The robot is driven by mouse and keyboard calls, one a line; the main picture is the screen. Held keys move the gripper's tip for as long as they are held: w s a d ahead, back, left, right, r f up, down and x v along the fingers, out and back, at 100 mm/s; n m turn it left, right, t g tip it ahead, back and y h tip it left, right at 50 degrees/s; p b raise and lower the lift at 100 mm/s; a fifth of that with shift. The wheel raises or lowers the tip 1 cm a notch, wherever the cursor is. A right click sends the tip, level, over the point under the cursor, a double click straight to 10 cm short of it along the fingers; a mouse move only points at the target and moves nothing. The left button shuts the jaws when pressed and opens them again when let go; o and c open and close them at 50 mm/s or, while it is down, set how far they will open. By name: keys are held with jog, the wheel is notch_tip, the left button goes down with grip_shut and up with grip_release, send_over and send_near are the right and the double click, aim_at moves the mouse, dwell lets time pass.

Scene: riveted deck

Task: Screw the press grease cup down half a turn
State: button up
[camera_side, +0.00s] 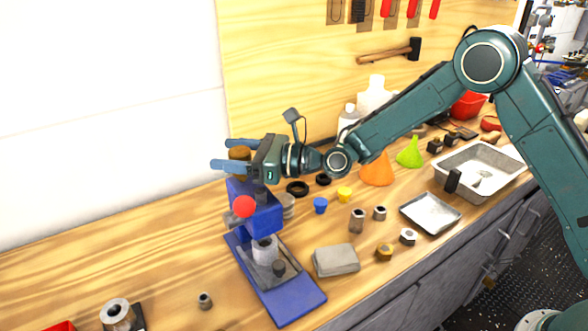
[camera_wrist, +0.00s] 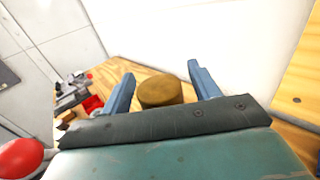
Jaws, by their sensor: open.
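The blue press (camera_side: 258,215) stands on its blue base plate on the wooden bench, with a red ball knob (camera_side: 244,207) on its side. The knob also shows at the lower left of the wrist view (camera_wrist: 20,157). The brown, brass-coloured grease cup (camera_side: 239,153) sits on top of the press. In the wrist view the round cup (camera_wrist: 160,91) lies between the two blue fingers. My gripper (camera_side: 222,153) is level, at the cup's height, with one finger on each side. It is open, and a gap shows between each finger and the cup.
A grey block (camera_side: 336,260) lies right of the press. Blue (camera_side: 320,205) and yellow (camera_side: 344,194) caps, black rings and several metal nuts lie nearby. Orange (camera_side: 377,170) and green funnels and metal trays (camera_side: 431,212) are further right. A white wall stands behind.

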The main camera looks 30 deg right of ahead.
jog(key=c, duration=1)
jog(key=shift+o, duration=0.2)
jog(key=shift+w+f+m+t+h, duration=0.1)
jog(key=shift+f+m+t+h, duration=0.05)
jog(key=shift+m+t+h, duration=1.05)
jog(key=shift+d+m+t+h, duration=0.2)
jog(key=shift+m+t+h, duration=0.1)
jog(key=shift+h, duration=0.3)
jog(key=o, duration=1)
jog(key=shift+c, duration=0.2)
